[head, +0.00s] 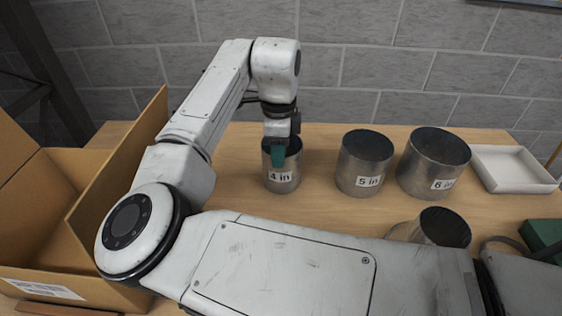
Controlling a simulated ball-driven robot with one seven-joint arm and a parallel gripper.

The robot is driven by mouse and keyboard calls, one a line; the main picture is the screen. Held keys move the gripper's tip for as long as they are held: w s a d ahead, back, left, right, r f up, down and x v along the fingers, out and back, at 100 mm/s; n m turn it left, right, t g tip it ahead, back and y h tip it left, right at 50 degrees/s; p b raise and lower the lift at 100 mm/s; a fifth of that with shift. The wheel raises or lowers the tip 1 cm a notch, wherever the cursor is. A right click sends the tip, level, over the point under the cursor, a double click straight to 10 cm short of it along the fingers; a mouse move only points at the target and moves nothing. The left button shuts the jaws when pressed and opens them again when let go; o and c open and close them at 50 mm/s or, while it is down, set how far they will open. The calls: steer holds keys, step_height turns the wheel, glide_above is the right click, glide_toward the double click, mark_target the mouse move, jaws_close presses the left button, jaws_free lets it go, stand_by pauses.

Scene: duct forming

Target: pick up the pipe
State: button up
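Several short metal pipes stand on the wooden table. The pipe labelled "4 in" (283,180) is upright near the table's middle. The "5 in" pipe (362,168) and the wider "6 in" pipe (430,170) stand to its right. Another metal pipe (446,228) is nearer the front, partly hidden behind my arm. My gripper (278,158) points down at the mouth of the "4 in" pipe, with a green finger overlapping its rim. I cannot tell whether the fingers touch or close on the wall.
An open cardboard box (60,215) is at the left. A white tray (512,170) lies at the back right, with a green object (543,236) in front of it. A grey block wall (350,60) stands behind the table (325,215).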

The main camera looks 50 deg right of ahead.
step_height(320, 180, down, 4)
steer(key=shift+s+f, duration=0.15)
jaws_close()
stand_by(0.3)
